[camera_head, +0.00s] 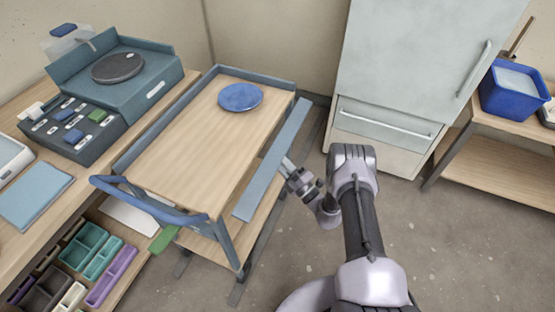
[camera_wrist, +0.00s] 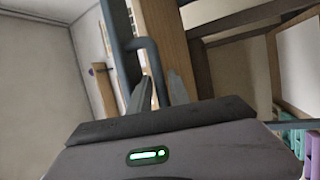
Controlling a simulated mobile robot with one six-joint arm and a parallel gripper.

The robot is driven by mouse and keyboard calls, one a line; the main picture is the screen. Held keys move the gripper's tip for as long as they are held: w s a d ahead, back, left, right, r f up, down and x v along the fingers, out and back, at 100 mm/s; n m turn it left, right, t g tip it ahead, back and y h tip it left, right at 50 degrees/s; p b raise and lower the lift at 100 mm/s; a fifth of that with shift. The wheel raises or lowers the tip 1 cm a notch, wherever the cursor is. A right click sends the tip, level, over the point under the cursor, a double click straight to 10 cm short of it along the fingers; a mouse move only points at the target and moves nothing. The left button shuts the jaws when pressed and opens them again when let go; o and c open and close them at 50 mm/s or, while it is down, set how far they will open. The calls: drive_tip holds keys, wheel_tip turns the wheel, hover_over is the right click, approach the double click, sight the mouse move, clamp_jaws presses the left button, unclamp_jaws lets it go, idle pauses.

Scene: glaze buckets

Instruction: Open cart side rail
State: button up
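The cart (camera_head: 190,125) has a wooden top with blue-grey rails. Its right side rail (camera_head: 275,160) is a long flat blue-grey bar. It leans outward, its near end standing apart from the top's edge and the near corner post. My gripper (camera_head: 290,167) is at the outer side of this rail, about midway along. In the wrist view the rail (camera_wrist: 118,45) runs up the picture, and its bent handle (camera_wrist: 151,58) passes down between my two fingers (camera_wrist: 160,82). The fingers are close about the handle and look shut on it. The exact contact is partly hidden.
A blue plate (camera_head: 240,97) lies on the cart's top. A blue push handle (camera_head: 145,200) is at its near end. A workbench (camera_head: 45,230) stands close on the left, a pale cabinet (camera_head: 410,75) behind. Floor (camera_head: 460,250) is free at the right.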

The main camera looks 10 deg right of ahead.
clamp_jaws()
drive_tip(key=shift+d+r+g+p, duration=0.15)
drive_tip(key=shift+r+g+p, duration=0.15)
drive_tip(key=shift+r+p, duration=0.1)
drive_tip(key=shift+s+d+r+n+g+h+p, duration=0.1)
drive_tip(key=shift+s+r+n+g+h+p, duration=0.05)
drive_tip(key=shift+n+g+h+p, duration=0.35)
drive_tip(key=shift+f, duration=0.2)
drive_tip(key=shift+o, duration=0.2)
unclamp_jaws()
drive_tip(key=shift+s, duration=0.1)
drive_tip(key=p+v, duration=0.4)
drive_tip(key=v, duration=1.3)
drive_tip(key=shift+d, duration=0.2)
drive_tip(key=shift+r, duration=0.15)
